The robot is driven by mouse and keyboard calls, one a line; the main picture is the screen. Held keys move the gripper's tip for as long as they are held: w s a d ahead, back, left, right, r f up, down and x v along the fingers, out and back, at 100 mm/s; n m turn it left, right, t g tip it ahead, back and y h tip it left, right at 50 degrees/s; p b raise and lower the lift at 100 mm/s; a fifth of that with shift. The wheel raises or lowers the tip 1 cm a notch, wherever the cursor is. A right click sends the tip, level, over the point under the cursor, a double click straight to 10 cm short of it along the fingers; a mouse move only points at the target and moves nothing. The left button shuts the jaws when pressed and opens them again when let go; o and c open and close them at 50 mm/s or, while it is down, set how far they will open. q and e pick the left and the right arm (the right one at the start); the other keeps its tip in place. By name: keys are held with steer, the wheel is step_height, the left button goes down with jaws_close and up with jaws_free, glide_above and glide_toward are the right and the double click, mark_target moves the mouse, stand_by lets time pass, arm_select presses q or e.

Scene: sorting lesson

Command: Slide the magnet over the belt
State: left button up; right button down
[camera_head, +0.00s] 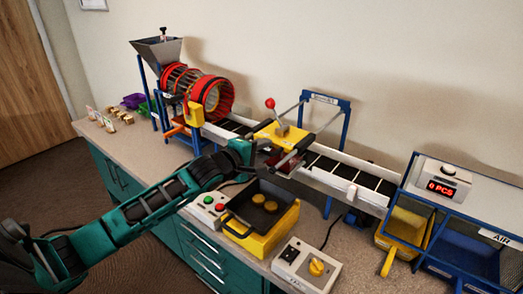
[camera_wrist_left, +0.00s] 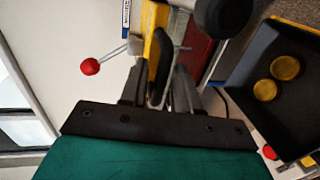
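The magnet (camera_head: 284,134) is a yellow block with a lever and red knob (camera_head: 270,103), on grey rails across the black belt (camera_head: 337,169). In the left wrist view its yellow side (camera_wrist_left: 154,22) and the red knob (camera_wrist_left: 90,67) show. My left gripper (camera_head: 262,158) is at the magnet's near left side, above the belt's near edge. In the wrist view its fingers (camera_wrist_left: 160,85) stand on either side of a black, handle-like piece (camera_wrist_left: 162,62). I cannot tell whether they press on it. My right gripper is not in view.
A black tray with yellow discs (camera_head: 262,205) on a yellow stand is just below my gripper. A button box (camera_head: 209,208) and a knob box (camera_head: 306,267) sit nearby. A drum (camera_head: 211,92) stands left, and a blue-framed bin unit with a counter (camera_head: 440,183) stands right.

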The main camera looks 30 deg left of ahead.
arm_select(q)
jaws_close()
stand_by(0.3)
stand_by(0.3)
